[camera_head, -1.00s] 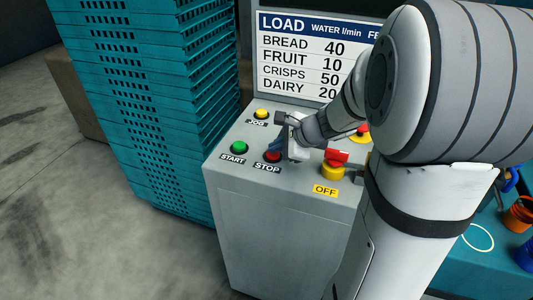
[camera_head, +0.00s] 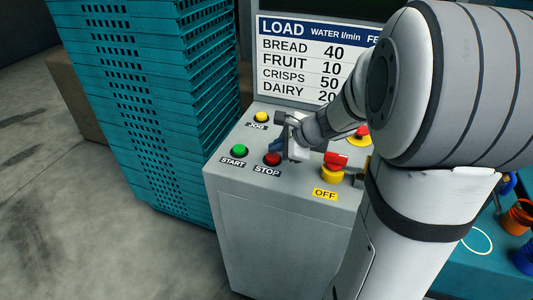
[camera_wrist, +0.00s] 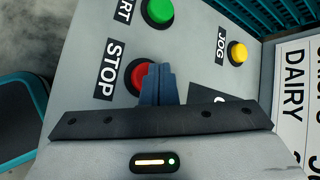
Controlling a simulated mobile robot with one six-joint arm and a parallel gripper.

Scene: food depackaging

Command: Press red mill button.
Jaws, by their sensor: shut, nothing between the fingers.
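The red button (camera_head: 272,159) with the label STOP sits on the sloped top of the grey control console (camera_head: 262,235). It also shows in the wrist view (camera_wrist: 137,78), partly hidden behind my fingers. My gripper (camera_head: 277,151) is shut and empty, its blue fingers close above and beside the red button. In the wrist view the fingertips (camera_wrist: 157,68) overlap the right part of the button. I cannot tell whether they touch it.
A green START button (camera_head: 240,150) and a yellow JOG button (camera_head: 261,117) are nearby. A red switch handle on a yellow base (camera_head: 332,174), marked OFF, is to the right. A load sign (camera_head: 305,60) stands behind. Teal crates (camera_head: 150,110) are stacked left.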

